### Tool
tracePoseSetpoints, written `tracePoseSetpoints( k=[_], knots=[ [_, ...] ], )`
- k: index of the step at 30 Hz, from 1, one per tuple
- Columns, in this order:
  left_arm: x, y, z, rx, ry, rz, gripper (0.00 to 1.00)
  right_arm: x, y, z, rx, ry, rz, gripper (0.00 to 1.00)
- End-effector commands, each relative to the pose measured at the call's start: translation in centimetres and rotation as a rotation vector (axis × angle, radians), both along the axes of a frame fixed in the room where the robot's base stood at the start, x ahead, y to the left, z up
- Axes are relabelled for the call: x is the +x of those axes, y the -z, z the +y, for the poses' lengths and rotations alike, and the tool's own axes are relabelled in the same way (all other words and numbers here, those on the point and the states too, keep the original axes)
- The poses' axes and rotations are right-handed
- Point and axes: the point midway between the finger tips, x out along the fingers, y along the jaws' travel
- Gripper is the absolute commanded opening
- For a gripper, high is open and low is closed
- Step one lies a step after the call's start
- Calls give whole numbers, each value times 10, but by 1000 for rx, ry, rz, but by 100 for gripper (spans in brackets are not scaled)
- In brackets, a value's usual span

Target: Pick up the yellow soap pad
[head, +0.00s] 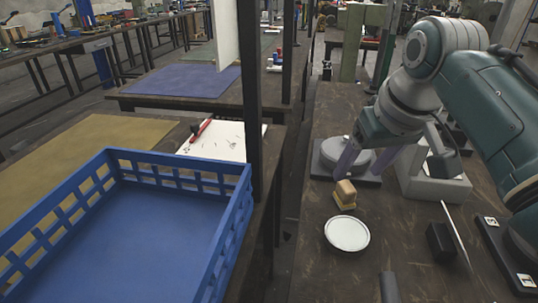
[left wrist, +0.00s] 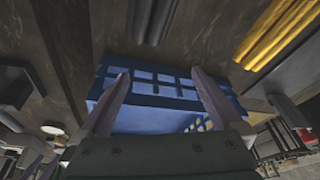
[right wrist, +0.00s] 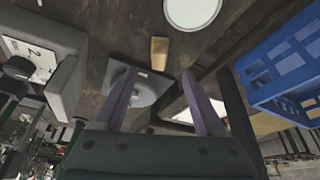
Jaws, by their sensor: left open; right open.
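The yellow soap pad (head: 345,195) is a small block with a pale tan top and a yellow lower part. It lies on the right-hand dark table, just behind a white round plate (head: 347,233). In the right wrist view the pad (right wrist: 159,53) shows beyond and between my fingertips. My right gripper (head: 366,172) is open and empty, behind and slightly right of the pad, apart from it; it also shows in the right wrist view (right wrist: 159,76). My left gripper (left wrist: 160,74) is open with nothing between its fingers, and is outside the head view.
A grey round-topped device (head: 327,158) stands behind the pad, partly hidden by my right fingers. A grey block (head: 433,187) and a black block (head: 440,242) lie to the right. A blue crate (head: 180,161) fills the left foreground. A dark post (head: 254,90) stands between the tables.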

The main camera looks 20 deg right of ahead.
Motion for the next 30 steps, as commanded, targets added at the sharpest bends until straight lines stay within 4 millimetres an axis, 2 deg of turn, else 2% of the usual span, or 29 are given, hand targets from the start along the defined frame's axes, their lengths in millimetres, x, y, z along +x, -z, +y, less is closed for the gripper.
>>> tracePoseSetpoints(
  k=[3,8,18,27,30],
  knots=[
    [0,9,-1,-1,2,1,100,7,19,-1,0,0,2,72],
    [0,13,-1,-4,1,2,100,12,29,-2,0,0,0,72],
    [0,38,-1,-4,-1,2,100,31,70,-4,0,0,0,72],
    [0,37,-1,-5,-2,2,100,32,72,-4,-1,0,-1,72],
    [-1,37,-1,-5,-2,2,100,32,72,-4,-1,0,-1,62]
  ],
)
